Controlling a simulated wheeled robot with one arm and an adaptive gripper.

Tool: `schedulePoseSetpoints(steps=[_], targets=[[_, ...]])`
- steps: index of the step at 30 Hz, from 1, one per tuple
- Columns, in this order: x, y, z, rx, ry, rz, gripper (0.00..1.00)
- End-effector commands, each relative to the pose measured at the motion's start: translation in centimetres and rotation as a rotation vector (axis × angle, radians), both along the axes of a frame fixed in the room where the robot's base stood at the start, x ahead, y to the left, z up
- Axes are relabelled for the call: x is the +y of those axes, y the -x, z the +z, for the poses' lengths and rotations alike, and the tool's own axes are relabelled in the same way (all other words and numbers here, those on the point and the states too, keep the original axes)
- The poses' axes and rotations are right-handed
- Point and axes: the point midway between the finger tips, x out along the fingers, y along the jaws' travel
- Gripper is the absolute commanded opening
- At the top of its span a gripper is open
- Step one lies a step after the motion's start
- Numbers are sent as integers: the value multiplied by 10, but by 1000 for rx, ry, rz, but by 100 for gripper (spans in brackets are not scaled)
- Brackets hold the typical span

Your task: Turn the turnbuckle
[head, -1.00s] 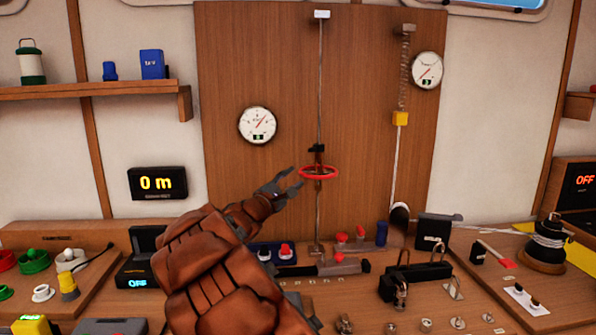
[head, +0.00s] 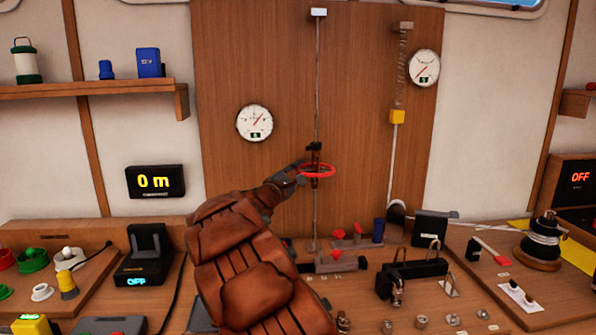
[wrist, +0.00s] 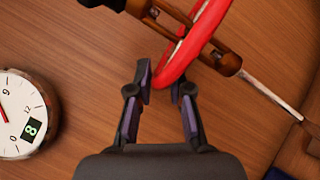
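The turnbuckle has a red ring handwheel (head: 318,170) around its body, on a thin vertical line in front of the wooden panel. In the wrist view the red ring (wrist: 196,45) runs diagonally around the brown, slotted turnbuckle body (wrist: 226,63). My gripper (head: 297,170) is at the left edge of the ring. In the wrist view my gripper (wrist: 161,82) is open, its two fingertips apart, with the near edge of the ring between them, close to the right finger. I cannot tell whether a finger touches the ring.
A round gauge (head: 254,123) is on the panel to the left, another (head: 424,68) at the upper right. A yellow block (head: 397,117) hangs from a spring on a second line to the right. The bench below carries a black rack (head: 414,275) and several fittings.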

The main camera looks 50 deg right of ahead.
Motion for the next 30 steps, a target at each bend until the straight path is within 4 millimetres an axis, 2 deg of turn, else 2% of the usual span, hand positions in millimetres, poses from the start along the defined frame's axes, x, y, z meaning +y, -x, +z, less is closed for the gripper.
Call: schedulePoseSetpoints(steps=[1,4,14,30], targets=[[1,0,2,0,3,1,8],[1,0,2,-1,4,1,0],[0,-2,5,-2,9,-15,0],[-8,-10,11,-6,14,-217,0]])
